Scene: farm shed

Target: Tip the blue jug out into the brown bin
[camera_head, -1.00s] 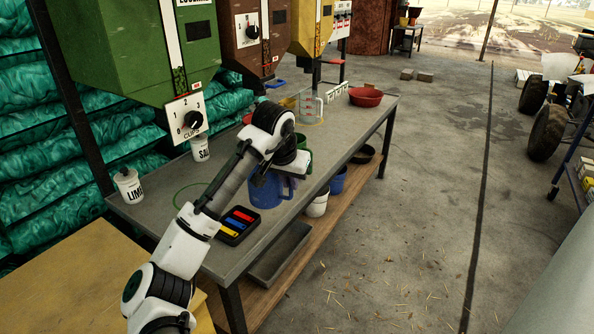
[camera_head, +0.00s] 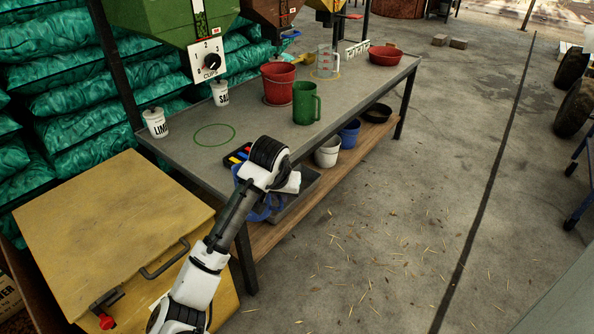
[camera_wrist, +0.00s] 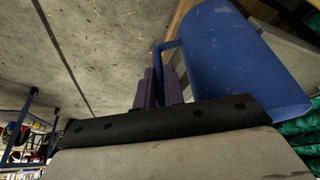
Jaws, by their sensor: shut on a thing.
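The blue jug (camera_head: 259,212) is mostly hidden behind my arm in the head view, in front of the bench's near side. In the wrist view the jug (camera_wrist: 238,62) is large at the upper right, with its handle reaching toward my fingers. My gripper (camera_wrist: 160,86) is shut on that handle. I cannot see inside the jug. A brown hopper bin (camera_head: 274,10) is cut off by the top edge of the head view, behind the bench; its opening is out of sight.
The bench (camera_head: 185,145) carries a red bucket (camera_head: 278,84), a green jug (camera_head: 306,103), a clear measuring jug (camera_head: 326,64) and a red bowl (camera_head: 384,55). A yellow chest (camera_head: 110,215) stands at the left. The floor at the right is open.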

